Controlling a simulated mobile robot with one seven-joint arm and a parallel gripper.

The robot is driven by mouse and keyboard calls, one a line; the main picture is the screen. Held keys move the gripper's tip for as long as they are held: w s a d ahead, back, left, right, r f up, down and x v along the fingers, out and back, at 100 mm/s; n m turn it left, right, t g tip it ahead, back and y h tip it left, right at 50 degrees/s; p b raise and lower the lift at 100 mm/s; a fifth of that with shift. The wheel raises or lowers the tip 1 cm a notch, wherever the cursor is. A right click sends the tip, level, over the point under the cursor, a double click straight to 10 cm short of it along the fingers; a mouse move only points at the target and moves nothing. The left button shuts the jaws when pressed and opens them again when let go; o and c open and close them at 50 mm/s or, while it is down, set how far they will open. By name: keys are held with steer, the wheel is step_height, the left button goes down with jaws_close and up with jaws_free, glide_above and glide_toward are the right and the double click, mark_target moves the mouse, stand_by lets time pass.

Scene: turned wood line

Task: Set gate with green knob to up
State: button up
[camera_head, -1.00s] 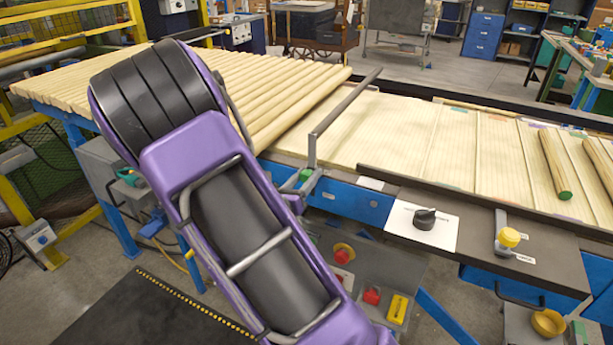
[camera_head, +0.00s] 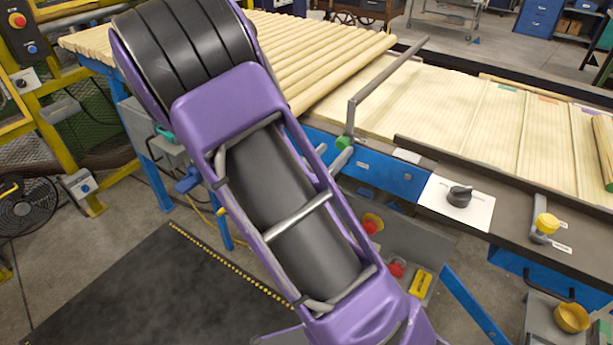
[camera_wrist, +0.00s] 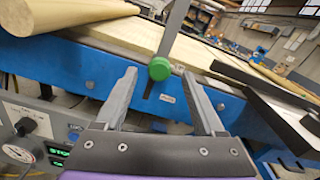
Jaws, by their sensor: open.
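The gate is a grey bar (camera_head: 388,72) on a short upright, reaching across the wood line at the end of the round poles. Its green knob (camera_head: 343,143) sits at the foot of the upright, on the blue rail's front. In the wrist view the green knob (camera_wrist: 159,68) is in the middle, with a grey lever (camera_wrist: 173,28) rising from it and a dark slot below. My gripper (camera_wrist: 160,76) is open, one finger on each side of the knob in the picture. Contact cannot be told. In the head view my arm hides most of the gripper; a grey finger shows by the knob.
Right of the gate are a black rotary switch (camera_head: 459,196) on a white plate and a yellow knob (camera_head: 547,223). Below the rail are red buttons (camera_head: 396,269) and a yellow bowl (camera_head: 572,317). Round poles (camera_head: 330,48) lie at the back left.

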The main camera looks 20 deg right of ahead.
steer(key=v, duration=1.2)
steer(key=shift+s, duration=0.15)
